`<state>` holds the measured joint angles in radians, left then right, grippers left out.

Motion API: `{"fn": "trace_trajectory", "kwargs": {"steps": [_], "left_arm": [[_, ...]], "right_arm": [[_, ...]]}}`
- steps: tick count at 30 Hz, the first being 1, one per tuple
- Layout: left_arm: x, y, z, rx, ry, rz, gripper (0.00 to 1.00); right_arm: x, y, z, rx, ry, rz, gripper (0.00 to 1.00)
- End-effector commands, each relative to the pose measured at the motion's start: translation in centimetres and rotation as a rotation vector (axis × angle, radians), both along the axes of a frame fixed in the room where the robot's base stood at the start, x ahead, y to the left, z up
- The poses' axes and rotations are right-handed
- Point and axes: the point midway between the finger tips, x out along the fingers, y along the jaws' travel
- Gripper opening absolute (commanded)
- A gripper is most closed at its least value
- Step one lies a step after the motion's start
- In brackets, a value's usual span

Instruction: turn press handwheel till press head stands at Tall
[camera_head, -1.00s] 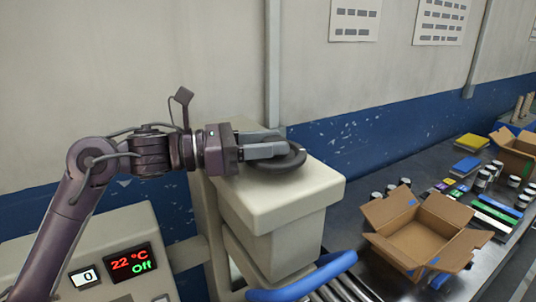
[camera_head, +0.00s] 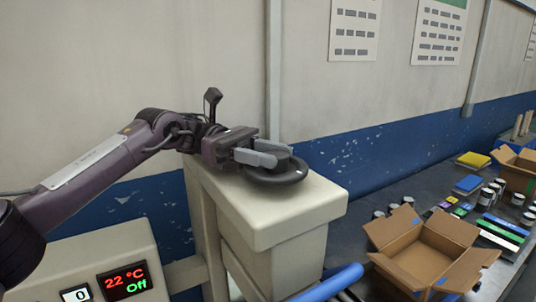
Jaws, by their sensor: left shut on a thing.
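The press handwheel (camera_head: 297,177) is a dark ring lying flat on top of the cream press housing (camera_head: 290,228). My left gripper (camera_head: 280,158) reaches in from the left and is shut on the handwheel, at its upper part. The fingers and the gripper body hide the wheel's middle and left side. The press head and any height marking, such as Tall, do not show in this view. My right gripper is not in view.
A control panel (camera_head: 110,262) at lower left reads 22 °C, Off and 0. A blue roller guard (camera_head: 335,284) lies below the press. An open cardboard box (camera_head: 425,255) and several jars stand on the dark table at right. A wall is behind.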

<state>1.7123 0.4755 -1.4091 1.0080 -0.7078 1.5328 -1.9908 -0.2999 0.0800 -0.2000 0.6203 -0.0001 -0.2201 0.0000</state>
Motion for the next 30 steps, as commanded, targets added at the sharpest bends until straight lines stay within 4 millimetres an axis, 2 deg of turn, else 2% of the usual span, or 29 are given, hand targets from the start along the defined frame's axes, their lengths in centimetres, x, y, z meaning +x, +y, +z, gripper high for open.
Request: {"fn": "trace_trajectory", "kwargs": {"steps": [15,30], "left_arm": [[0.26,-0.32,0.11,-0.003,0.002,-0.278,0.16],[0.27,-0.32,0.13,-0.003,0.003,-0.328,0.16]], "right_arm": [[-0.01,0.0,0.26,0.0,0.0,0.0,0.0],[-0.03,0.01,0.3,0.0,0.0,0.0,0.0]]}}
